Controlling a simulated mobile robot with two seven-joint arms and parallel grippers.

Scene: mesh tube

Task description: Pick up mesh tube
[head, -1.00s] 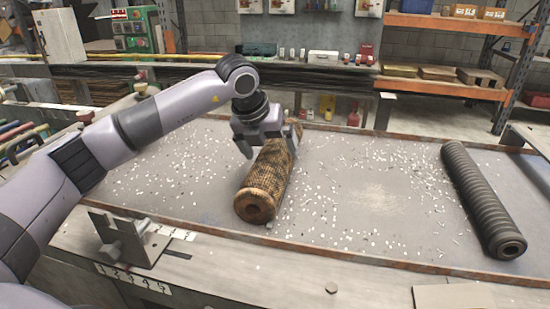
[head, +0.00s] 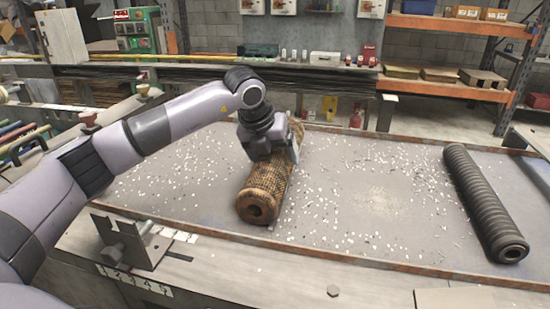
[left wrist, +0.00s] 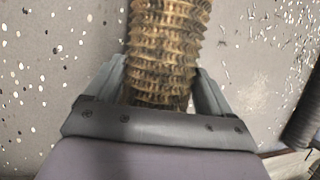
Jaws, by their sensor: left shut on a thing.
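The mesh tube (head: 265,187) is a rusty brown, hollow cylinder with a mesh surface. It lies on the grey tray table, its open end facing the front. My left gripper (head: 268,152) has come down over the far half of the tube. In the left wrist view the ribbed tube (left wrist: 165,45) runs up between the two fingers of the gripper (left wrist: 165,85), one on each side. The gripper is shut on the tube. The tube's far part is partly hidden by the gripper in the head view. My right gripper is not in view.
A dark ribbed tube (head: 485,205) lies at the right of the table (head: 370,245), which has a raised rusty rim. White chips are scattered on it. A metal bracket (head: 130,238) stands at the front left. Free room lies between the tubes.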

